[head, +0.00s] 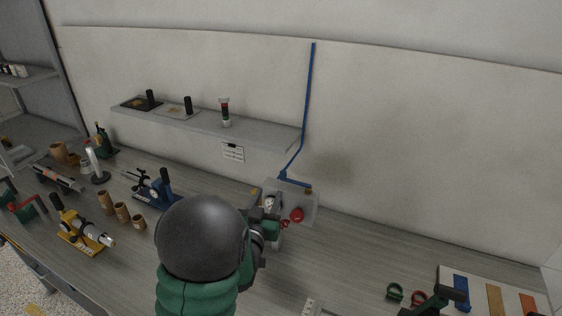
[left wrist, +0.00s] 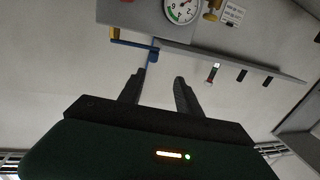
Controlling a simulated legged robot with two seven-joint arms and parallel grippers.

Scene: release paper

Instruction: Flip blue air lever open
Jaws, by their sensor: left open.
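The blue lever (head: 293,183) lies along the top of a grey air unit (head: 311,203) against the back wall, at the foot of a blue pipe (head: 308,110). In the left wrist view, which is upside down, the blue lever (left wrist: 135,43) has a yellow-orange fitting at one end. A round gauge (left wrist: 183,9) shows on the unit. My left gripper (head: 272,224) is in front of the unit and partly hides it.
A red knob (head: 297,214) is on the unit's front. A wall shelf (head: 210,123) with small items runs left of the pipe. Several tools and brown cups (head: 122,212) stand on the bench at left. A white board with coloured strips (head: 516,296) is at right.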

